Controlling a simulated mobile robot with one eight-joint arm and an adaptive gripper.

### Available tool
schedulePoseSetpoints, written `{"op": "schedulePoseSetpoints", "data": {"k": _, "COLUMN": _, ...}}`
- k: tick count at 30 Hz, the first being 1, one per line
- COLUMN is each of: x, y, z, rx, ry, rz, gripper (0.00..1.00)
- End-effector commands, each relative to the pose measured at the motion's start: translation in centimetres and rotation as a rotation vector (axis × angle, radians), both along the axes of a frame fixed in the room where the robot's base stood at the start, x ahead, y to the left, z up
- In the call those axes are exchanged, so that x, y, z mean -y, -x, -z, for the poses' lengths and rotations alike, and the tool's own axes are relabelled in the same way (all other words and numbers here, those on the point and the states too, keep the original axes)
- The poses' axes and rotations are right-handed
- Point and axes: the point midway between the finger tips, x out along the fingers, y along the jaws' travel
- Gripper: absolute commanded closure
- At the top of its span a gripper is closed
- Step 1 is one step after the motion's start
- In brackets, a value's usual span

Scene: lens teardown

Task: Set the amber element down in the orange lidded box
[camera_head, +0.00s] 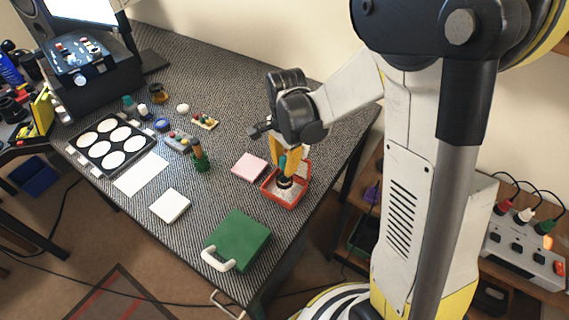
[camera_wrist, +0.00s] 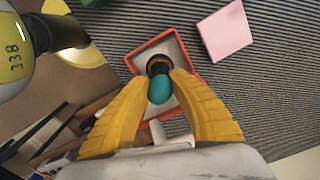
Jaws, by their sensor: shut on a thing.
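The orange box (camera_head: 268,194) stands open near the table's right edge, with a pale speckled lining. Its orange rim (camera_wrist: 136,64) also shows in the wrist view. My gripper (camera_head: 288,170) points down over the box, its yellow fingers shut around a teal bulb-topped piece (camera_wrist: 159,90). In the wrist view my gripper (camera_wrist: 160,84) has this bulb between its fingertips. Below the bulb is a dark round part with a brown-amber rim (camera_wrist: 157,62), probably the amber element. It is inside the box outline; whether it touches the lining I cannot tell. The fingers partly hide the box.
A pink pad (camera_head: 250,167) lies just left of the box. A green case (camera_head: 238,239) with a white handle lies in front. A green pot (camera_head: 202,162) holding a tool, a white pad (camera_head: 170,206) and a black tray (camera_head: 85,142) with white discs are further left.

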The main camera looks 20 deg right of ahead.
Motion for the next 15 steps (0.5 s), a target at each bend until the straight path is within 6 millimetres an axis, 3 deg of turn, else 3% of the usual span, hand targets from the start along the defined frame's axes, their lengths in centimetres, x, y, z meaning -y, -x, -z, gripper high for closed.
{"op": "schedulePoseSetpoints", "data": {"k": 15, "x": 0.0, "y": 0.0, "z": 0.47, "rx": 0.0, "ry": 0.0, "rz": 0.0, "gripper": 1.0}}
